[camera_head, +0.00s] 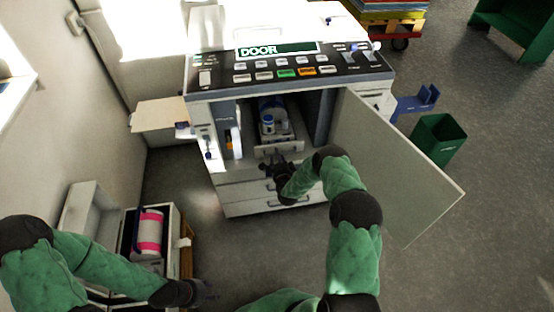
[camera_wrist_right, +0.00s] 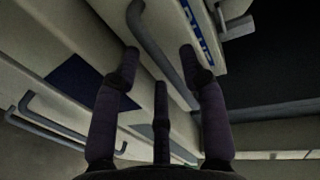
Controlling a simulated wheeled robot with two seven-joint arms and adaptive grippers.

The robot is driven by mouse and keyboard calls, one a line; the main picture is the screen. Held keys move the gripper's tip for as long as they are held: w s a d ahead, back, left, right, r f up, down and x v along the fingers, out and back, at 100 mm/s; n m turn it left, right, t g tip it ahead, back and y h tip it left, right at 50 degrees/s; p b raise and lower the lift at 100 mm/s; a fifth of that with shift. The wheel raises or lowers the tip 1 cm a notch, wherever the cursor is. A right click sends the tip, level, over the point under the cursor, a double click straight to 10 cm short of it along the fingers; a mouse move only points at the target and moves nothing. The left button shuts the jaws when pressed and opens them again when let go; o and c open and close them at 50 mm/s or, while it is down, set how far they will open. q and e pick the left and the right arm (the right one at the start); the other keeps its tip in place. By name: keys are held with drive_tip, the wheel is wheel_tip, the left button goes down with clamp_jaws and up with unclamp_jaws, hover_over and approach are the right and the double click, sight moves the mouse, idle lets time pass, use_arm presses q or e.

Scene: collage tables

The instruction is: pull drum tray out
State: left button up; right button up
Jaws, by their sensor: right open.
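The drum tray (camera_head: 292,138) sits inside the open white machine, with a blue drum (camera_head: 268,112) on it. My right gripper (camera_head: 271,166) is at the front of the machine, just below the tray front. In the right wrist view my right gripper (camera_wrist_right: 160,54) is open. A grey bar handle (camera_wrist_right: 152,38) passes between its fingertips, beside a pale front with blue lettering (camera_wrist_right: 196,27). I cannot tell whether the fingers touch the handle. My left gripper (camera_head: 204,292) is low at the left, away from the machine; its jaw opening is unclear.
The open machine door (camera_head: 400,175) stands out to the right of my right arm. Drawers with handles (camera_head: 290,204) lie below the tray. A box with a pink-and-white roll (camera_head: 150,232) stands at lower left. A green bin (camera_head: 440,138) is at right.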

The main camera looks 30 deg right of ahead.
drive_tip(key=shift+w+d+f, duration=0.1)
drive_tip(key=shift+w, duration=0.35)
clamp_jaws()
drive_tip(key=shift+s, duration=0.1)
